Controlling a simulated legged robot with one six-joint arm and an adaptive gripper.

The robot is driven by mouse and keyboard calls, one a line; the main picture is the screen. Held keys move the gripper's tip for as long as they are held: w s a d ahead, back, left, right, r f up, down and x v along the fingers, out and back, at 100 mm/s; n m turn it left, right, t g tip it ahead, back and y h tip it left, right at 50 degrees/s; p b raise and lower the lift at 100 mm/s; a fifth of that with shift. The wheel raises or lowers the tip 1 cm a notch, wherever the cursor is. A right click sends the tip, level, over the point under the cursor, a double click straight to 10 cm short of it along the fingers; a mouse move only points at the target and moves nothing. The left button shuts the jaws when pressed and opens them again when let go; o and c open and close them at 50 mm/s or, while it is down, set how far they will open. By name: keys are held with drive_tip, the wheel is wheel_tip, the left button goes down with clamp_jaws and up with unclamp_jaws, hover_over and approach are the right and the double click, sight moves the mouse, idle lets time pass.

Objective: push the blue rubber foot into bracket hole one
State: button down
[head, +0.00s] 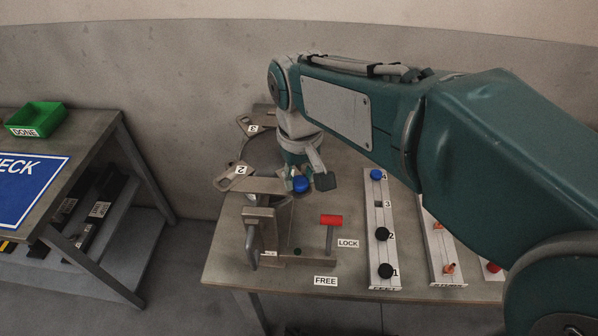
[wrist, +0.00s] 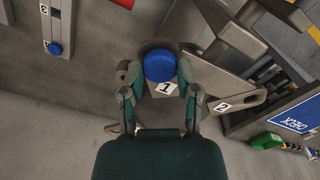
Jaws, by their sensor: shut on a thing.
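The blue rubber foot (head: 300,184) is between the fingers of my gripper (head: 309,181); it also shows in the wrist view (wrist: 159,66). My gripper is shut on it. The foot is over the grey bracket arm (head: 258,186), right beside the label 1 (wrist: 165,88). The foot and fingers cover hole one, so I cannot tell whether the foot is in it. Other bracket arms carry label 2 (head: 240,171) and label 3 (head: 253,128).
A rack (head: 382,215) to the right holds another blue foot at 4 and black ones at 1 and 2. A side table (head: 92,150) with a green DONE bin (head: 36,118) stands left.

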sight(299, 181)
drive_tip(key=shift+f, duration=0.1)
drive_tip(key=shift+c, duration=1.3)
unclamp_jaws()
wheel_tip(299, 181, up, 12)
drive_tip(key=s+d+f+m+t, duration=0.2)
drive_tip(key=s+d+f, duration=0.3)
drive_tip(key=d, duration=0.4)
drive_tip(key=s+d+f+m+t, duration=0.3)
drive_tip(key=s+d+f+m, duration=0.1)
drive_tip(key=d, duration=0.5)
drive_tip(key=shift+s+d+f+t, duration=0.3)
drive_tip(key=shift+s+d+f, duration=0.1)
drive_tip(key=shift+s, duration=0.15)
